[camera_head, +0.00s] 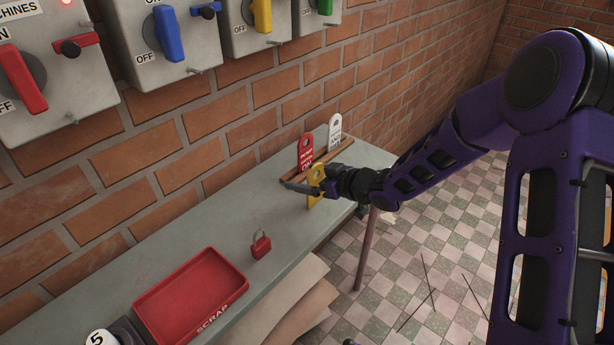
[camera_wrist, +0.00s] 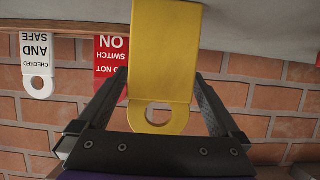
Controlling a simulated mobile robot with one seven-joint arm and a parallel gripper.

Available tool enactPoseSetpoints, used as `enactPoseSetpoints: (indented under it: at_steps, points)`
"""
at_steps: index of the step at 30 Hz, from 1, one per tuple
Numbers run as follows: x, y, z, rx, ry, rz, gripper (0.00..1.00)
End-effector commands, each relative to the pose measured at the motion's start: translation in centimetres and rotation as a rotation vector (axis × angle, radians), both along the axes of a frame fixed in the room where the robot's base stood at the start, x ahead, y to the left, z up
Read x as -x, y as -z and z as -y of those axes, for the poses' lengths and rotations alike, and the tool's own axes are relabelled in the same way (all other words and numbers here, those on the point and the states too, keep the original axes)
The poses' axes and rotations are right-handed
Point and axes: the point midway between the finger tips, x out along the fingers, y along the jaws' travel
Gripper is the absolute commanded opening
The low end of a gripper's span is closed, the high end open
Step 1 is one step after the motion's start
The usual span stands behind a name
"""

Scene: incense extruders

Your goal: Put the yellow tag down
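The yellow tag (camera_head: 316,196) is at the right part of the grey bench (camera_head: 203,235), in front of the tag rack. It stands roughly upright, its holed end up. My gripper (camera_head: 308,187) is around it, one dark finger crossing its near side. In the wrist view the yellow tag (camera_wrist: 166,55) lies between the two fingers (camera_wrist: 163,78), which meet its side edges; the fingertips are hidden by it. The gripper looks shut on the tag. Its lower end is at or just above the bench; I cannot tell if it touches.
The wooden rack (camera_head: 338,151) behind holds a red tag (camera_head: 305,152) and a white tag (camera_head: 334,132). A red padlock (camera_head: 261,244) and red scrap tray (camera_head: 190,298) are on the bench. Switch boxes (camera_head: 165,35) hang on the brick wall. Bench between padlock and rack is clear.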

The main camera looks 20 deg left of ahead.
Motion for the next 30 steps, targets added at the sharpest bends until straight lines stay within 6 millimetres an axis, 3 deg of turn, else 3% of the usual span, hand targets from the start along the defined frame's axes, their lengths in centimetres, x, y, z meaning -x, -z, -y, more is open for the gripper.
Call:
enactPoseSetpoints:
  at_steps: [5, 9, 21, 30]
  points:
    - [0.0, -0.3, 0.0, 0.000, 0.000, 0.000, 1.00]
    - [0.0, -1.8, 0.2, 0.001, 0.001, 0.000, 1.00]
    - [3.1, -4.9, 7.8, 0.001, 0.003, 0.000, 1.00]
    - [4.2, -5.8, 10.2, 0.001, 0.001, 0.000, 1.00]
